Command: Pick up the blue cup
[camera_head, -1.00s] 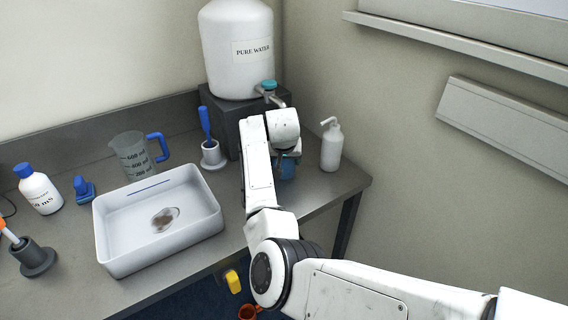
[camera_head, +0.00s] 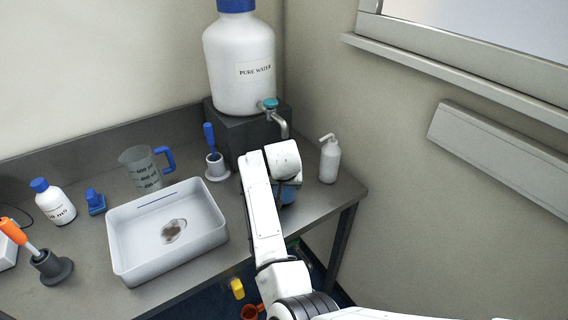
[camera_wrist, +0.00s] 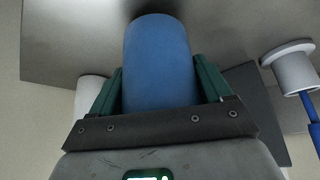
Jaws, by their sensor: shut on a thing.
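The blue cup (camera_wrist: 158,65) fills the middle of the wrist view, between the two green fingers of my gripper (camera_wrist: 160,88). My gripper is shut on the cup, with a finger on each side. In the head view, a small part of the blue cup (camera_head: 287,193) shows past my arm, over the right part of the table below the tap. My arm hides most of the cup and the fingers there. I cannot tell whether the cup still touches the table.
A white tray (camera_head: 118,243), a measuring jug (camera_head: 140,168) and a brush in a holder (camera_head: 215,165) stand to the left. A white pump bottle (camera_head: 329,160) stands close on the right. The pure water tank (camera_head: 240,65) with its tap (camera_head: 280,118) is behind, on a dark block.

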